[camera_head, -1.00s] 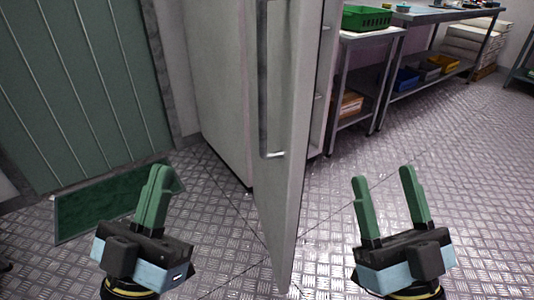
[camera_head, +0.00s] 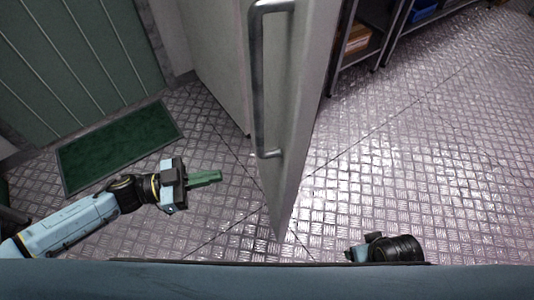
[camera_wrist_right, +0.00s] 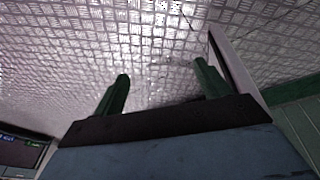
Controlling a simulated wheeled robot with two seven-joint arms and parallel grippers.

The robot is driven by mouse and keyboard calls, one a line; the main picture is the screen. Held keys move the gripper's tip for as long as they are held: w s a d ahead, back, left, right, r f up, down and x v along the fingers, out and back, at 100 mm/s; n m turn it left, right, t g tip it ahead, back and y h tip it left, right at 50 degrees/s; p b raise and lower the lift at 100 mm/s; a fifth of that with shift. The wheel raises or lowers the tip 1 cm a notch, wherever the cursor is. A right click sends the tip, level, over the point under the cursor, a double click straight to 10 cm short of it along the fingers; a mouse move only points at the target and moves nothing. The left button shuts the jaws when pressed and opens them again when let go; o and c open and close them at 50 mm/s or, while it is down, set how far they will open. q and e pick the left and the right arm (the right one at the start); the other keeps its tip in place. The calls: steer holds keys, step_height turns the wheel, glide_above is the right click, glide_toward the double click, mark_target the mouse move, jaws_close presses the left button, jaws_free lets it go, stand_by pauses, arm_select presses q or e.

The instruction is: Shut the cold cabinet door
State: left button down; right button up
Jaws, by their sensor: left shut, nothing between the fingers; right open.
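The cold cabinet door (camera_head: 303,100) stands open in the head view, seen nearly edge-on, with its long metal handle (camera_head: 258,85) on its left face. The cabinet body (camera_head: 222,60) is behind it, mostly cut off by the top edge. My left gripper (camera_head: 218,175) is shut and empty, left of the door and apart from it, with its fingers pointing right. My right wrist shows low in the head view, right of the door's bottom; its fingers are hidden there. In the right wrist view my right gripper (camera_wrist_right: 160,88) is open and empty above the floor. A pale panel edge (camera_wrist_right: 232,62), probably the door, is beside its right finger.
A green mat (camera_head: 120,145) lies on the floor at left, before a green panelled wall (camera_head: 75,70). A metal rack (camera_head: 375,45) with boxes stands at the upper right. The patterned floor (camera_head: 430,140) right of the door is clear.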

mark_target(280, 164)
arm_select(q)
steer(key=b+x, duration=0.2)
steer(key=x, duration=1)
steer(key=shift+d, duration=0.25)
steer(key=shift+w+d+b, duration=0.1)
steer(key=shift+d+b, duration=0.25)
steer(key=shift+d, duration=0.1)
arm_select(e)
step_height(280, 164, up, 7)
steer(key=a, duration=0.2)
steer(key=shift+a+t+y, duration=0.3)
arm_select(q)
steer(key=shift+r, duration=0.1)
arm_select(e)
steer(key=shift+f, duration=0.1)
